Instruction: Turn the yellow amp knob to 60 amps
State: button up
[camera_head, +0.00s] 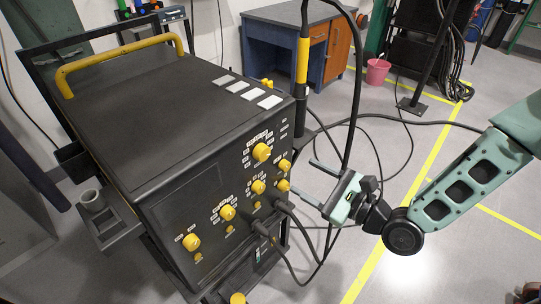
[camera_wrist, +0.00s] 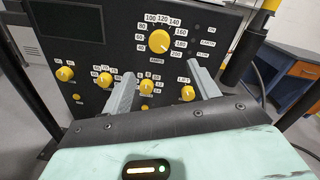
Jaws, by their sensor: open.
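The yellow amp knob (camera_wrist: 159,41) is the large round knob at the top of the black front panel in the wrist view, with number labels arched around it and "AMPS" beneath. It also shows in the head view (camera_head: 262,152) at the panel's upper right. Which number it points to is too small to tell. My gripper (camera_head: 303,175) is open and empty, to the right of the panel and apart from it. In the wrist view my gripper (camera_wrist: 163,72) has its two fingers spread, with the amp knob above and beyond the gap between them.
Several smaller yellow knobs, such as one at lower left (camera_head: 191,242), sit on the welder's front (camera_head: 165,215). Black cables (camera_head: 285,207) plug in low on the panel, and others hang near my gripper. A pink bucket (camera_head: 377,72) stands on the floor behind.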

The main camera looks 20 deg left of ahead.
aim_at(266, 156)
jog(key=p+x, duration=0.1)
jog(key=x, duration=1)
jog(key=shift+w+a, duration=0.15)
jog(key=shift+a, duration=0.1)
jog(key=shift+f, duration=0.1)
jog(key=c, duration=1)
